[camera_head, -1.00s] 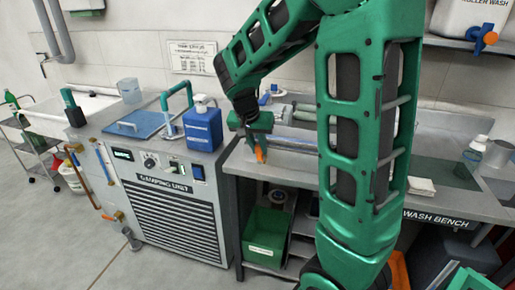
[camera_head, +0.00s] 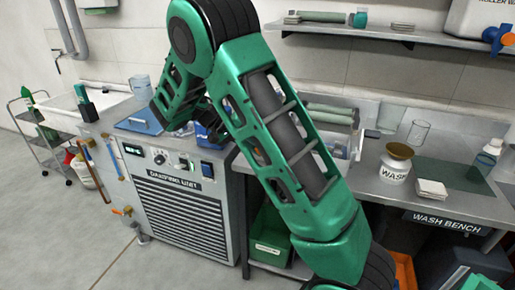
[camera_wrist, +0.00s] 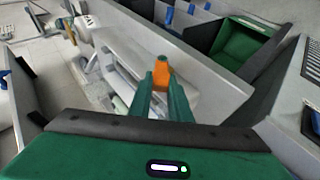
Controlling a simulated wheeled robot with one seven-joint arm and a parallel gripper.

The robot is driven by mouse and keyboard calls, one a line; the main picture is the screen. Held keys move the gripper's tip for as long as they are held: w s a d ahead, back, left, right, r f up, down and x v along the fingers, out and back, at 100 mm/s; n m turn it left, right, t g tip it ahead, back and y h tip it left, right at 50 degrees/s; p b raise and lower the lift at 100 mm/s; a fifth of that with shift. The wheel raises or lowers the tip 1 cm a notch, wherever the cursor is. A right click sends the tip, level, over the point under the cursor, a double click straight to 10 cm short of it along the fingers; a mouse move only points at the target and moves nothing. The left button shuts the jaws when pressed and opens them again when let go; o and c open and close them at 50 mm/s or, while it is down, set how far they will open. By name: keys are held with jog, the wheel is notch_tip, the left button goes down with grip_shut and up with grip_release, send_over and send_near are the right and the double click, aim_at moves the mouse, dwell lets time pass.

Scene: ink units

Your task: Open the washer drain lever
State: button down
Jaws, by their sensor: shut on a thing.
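The orange drain lever (camera_wrist: 161,72) shows at the tips of my gripper (camera_wrist: 162,84) in the wrist view. The two green fingers are closed around it, one on each side. It stands at the front of a pale, trough-like part of the wash bench (camera_head: 355,210). How far the lever is turned cannot be told.
The damping unit (camera_head: 185,213) stands left of the bench. A green bin (camera_head: 270,250) sits beneath the bench and also shows in the wrist view (camera_wrist: 243,50).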

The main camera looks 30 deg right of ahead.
jog(key=shift+w+a+f, duration=0.1)
jog(key=shift+w+a, duration=0.1)
jog(key=shift+w, duration=0.1)
dwell(0.4)
jog(key=c, duration=1.8)
grip_release()
jog(key=shift+o, duration=0.8)
jog(key=shift+s, duration=0.1)
jog(key=v, duration=1)
jog(key=shift+w+a, duration=0.3)
jog(key=shift+a, duration=0.1)
